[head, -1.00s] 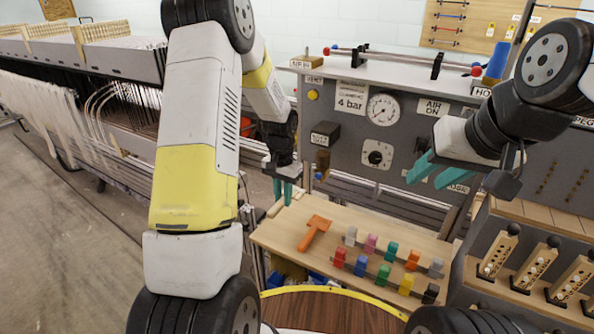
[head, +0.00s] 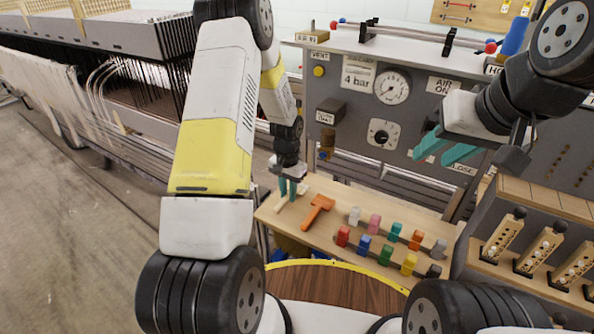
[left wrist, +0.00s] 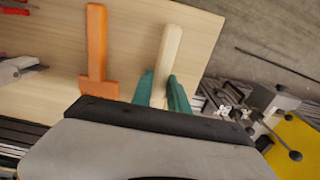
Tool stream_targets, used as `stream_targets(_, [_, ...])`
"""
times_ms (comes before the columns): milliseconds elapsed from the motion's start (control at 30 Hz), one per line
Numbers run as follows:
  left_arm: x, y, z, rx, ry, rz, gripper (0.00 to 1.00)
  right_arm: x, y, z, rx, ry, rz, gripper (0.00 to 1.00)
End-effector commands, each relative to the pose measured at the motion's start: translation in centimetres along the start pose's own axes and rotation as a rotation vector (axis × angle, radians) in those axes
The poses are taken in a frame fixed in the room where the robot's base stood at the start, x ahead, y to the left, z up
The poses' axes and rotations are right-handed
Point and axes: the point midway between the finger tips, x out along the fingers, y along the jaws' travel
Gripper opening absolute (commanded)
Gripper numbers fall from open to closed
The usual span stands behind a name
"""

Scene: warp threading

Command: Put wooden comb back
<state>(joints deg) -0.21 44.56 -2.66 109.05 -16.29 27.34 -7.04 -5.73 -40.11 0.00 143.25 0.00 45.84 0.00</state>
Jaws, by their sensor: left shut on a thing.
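The wooden comb (head: 280,206) shows as a pale wooden piece at the left end of the wooden shelf. In the left wrist view its pale bar (left wrist: 171,45) runs between the green fingers, and the rest is hidden behind my gripper. My left gripper (head: 289,190) is shut on it, low over the shelf's left end. I cannot tell whether the comb rests on the shelf. My right gripper (head: 446,150) is open and empty in front of the grey control panel.
An orange T-shaped tool (head: 319,208) lies on the wooden shelf (head: 345,190) just right of the comb; it also shows in the left wrist view (left wrist: 97,45). Several coloured pegs (head: 390,242) stand further right. The grey panel (head: 345,135) rises behind.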

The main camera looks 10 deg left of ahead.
Motion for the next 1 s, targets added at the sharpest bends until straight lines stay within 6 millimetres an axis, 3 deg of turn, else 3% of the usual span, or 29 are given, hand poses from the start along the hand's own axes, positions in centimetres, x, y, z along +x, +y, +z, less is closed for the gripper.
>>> stream_targets(1000, [1.3, 0.0, 0.0, 0.000, 0.000, 0.000, 0.00, 0.0, 0.0, 0.0, 0.000, 0.000, 0.000, 0.36])
